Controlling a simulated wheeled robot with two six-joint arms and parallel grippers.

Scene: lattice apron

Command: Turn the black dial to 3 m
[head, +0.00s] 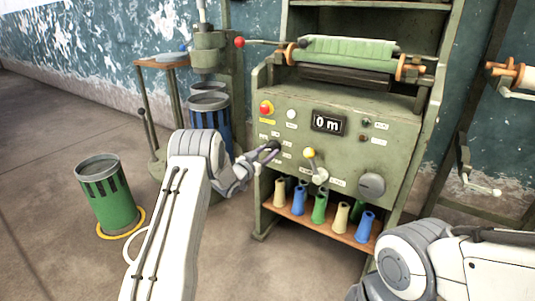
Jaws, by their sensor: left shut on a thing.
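The green machine has a black display (328,123) that reads "0 m". The black dial (273,145) is on the left part of the machine's front panel, below the red button. My left gripper (264,152) reaches it from the left and is shut on it. The gripper's fingers hide part of the dial, and its pointer and marks are too small to read. My right arm shows at the lower right, but its gripper is out of view.
The panel also carries a red button (266,108), a yellow-tipped lever (310,154) and a large grey knob (372,185). Several coloured spools stand on the shelf (312,224) below. A green bin (112,205) and a blue bin (224,128) stand left.

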